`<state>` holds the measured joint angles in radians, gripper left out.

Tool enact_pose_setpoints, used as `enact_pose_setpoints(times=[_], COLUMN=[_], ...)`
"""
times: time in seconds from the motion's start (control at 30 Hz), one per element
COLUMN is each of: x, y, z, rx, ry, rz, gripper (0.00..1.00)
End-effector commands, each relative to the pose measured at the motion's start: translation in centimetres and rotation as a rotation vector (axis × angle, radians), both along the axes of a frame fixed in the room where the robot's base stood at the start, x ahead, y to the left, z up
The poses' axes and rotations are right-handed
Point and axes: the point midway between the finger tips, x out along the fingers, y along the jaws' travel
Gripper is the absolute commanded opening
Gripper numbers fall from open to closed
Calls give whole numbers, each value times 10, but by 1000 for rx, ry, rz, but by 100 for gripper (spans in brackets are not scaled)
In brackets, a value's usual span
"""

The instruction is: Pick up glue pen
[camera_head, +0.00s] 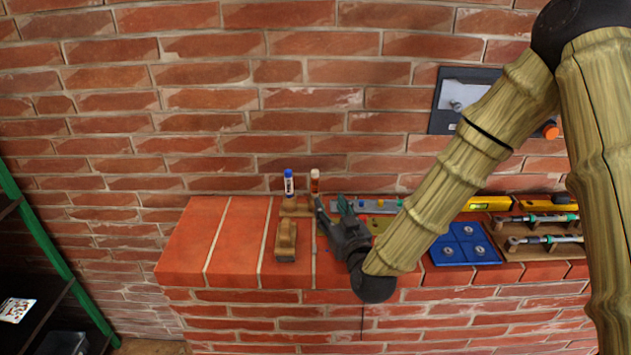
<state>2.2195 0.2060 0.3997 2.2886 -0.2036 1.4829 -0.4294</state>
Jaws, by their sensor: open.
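Two small upright pens stand at the back of the brick ledge against the wall. One is a white pen with a blue cap (289,185); the other is a reddish-brown pen with a pale top (315,182). Both stand on or at a small wooden holder (296,208). I cannot tell from their labels which is the glue pen. My gripper (331,205) is open, just to the right of and in front of the reddish-brown pen. Its fingers point toward the wall, and I see nothing held between them. The foot of the reddish-brown pen is partly hidden.
A wooden block or brush (286,240) lies on the ledge in front of the holder. To the right are a blue tray (463,246), yellow levels (488,203) and wrench-like tools (545,240). A wall panel (446,121) sits behind my arm. The ledge's left end (207,235) is clear.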

Motion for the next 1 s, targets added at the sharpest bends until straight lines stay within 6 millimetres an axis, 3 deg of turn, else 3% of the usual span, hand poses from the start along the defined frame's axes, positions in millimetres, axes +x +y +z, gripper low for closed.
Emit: enact_pose_setpoints(times=[0.17,0.5,0.67,1.0], x=[6,47,54,88], y=[-1,11,15,35], z=[1,1,1,4], rx=[0,0,0,0], ry=[0,0,0,0], rz=[-4,-7,-5,-3], gripper=[43,43,43,43])
